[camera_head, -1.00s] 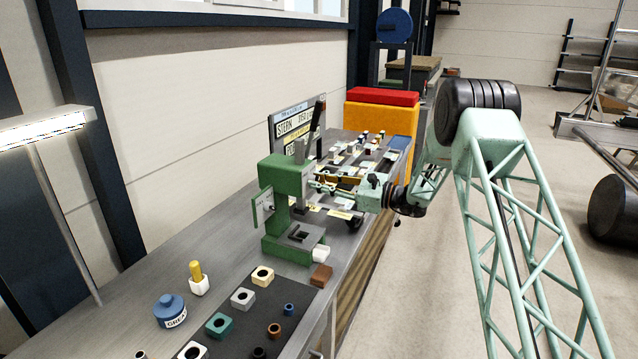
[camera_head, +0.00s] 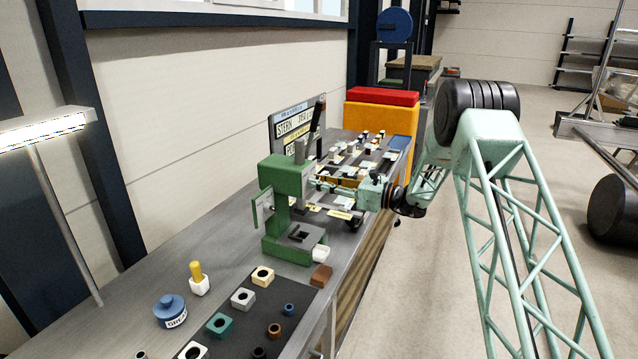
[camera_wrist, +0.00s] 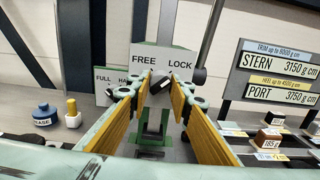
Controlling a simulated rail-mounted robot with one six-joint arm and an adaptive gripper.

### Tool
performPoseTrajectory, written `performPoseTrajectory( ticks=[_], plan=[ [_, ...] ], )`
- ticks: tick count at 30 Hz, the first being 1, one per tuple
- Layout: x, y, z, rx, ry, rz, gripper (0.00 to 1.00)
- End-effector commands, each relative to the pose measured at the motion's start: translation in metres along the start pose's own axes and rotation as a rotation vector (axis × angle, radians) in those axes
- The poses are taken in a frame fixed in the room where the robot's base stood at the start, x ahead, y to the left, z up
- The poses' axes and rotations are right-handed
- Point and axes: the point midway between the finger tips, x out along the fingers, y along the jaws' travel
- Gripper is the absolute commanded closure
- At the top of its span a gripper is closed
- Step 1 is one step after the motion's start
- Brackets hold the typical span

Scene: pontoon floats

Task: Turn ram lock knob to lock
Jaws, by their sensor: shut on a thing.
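The green press (camera_head: 285,172) stands on the bench in the head view. In the wrist view its front plate (camera_wrist: 146,54) reads FREE on the left and LOCK on the right. My gripper (camera_head: 313,183) reaches the press from the right. In the wrist view my gripper (camera_wrist: 162,84) has its two yellow-padded fingers converging below the labels, shut on the small dark ram lock knob (camera_wrist: 159,86). The fingertips hide much of the knob, so I cannot tell exactly where it points. In the head view the knob is too small to make out.
A dark lever (camera_wrist: 213,38) rises right of the plate. A blue grease jar (camera_head: 170,310) and a white pot with a yellow handle (camera_head: 199,280) stand on the bench. Sockets lie on a dark mat (camera_head: 262,306). Label boards (camera_head: 298,125) and small weights stand behind the gripper.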

Motion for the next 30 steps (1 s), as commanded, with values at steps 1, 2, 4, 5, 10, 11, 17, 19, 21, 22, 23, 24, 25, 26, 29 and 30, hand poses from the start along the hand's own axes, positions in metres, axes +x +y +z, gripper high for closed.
performPoseTrajectory(
  ticks=[1, 2, 4, 5, 10, 11, 17, 19, 21, 22, 23, 24, 25, 26, 29, 30],
  plan=[
    [0.0, 0.0, 0.0, 0.0, 0.0, 0.0, 0.91],
    [0.0, 0.0, 0.0, 0.0, 0.0, 0.0, 0.91],
    [0.0, 0.0, 0.0, 0.0, 0.0, 0.0, 0.76],
    [0.0, 0.0, 0.0, 0.0, 0.0, 0.0, 0.74],
    [0.0, 0.0, 0.0, 0.0, 0.0, 0.0, 0.67],
    [0.0, 0.0, 0.0, 0.0, 0.0, 0.0, 0.67],
    [0.0, 0.0, 0.0, -0.001, 0.0, 0.0, 0.67],
    [-0.002, 0.0, 0.0, -0.001, 0.0, 0.0, 0.67],
    [-0.004, 0.0, 0.0, -0.001, 0.0, 0.0, 0.67],
    [-0.005, 0.0, 0.0, 0.0, 0.0, -0.001, 0.67],
    [-0.007, 0.0, 0.0, 0.0, 0.0, -0.001, 0.67],
    [-0.009, -0.001, 0.0, 0.0, 0.0, -0.001, 0.67],
    [-0.012, -0.001, 0.0, 0.0, 0.0, -0.001, 0.67],
    [-0.014, -0.001, 0.0, 0.0, 0.0, -0.001, 0.67],
    [-0.024, 0.0, -0.001, 0.0, 0.001, -0.001, 0.67],
    [-0.029, -0.001, -0.001, 0.0, 0.001, -0.001, 0.67]
  ],
)
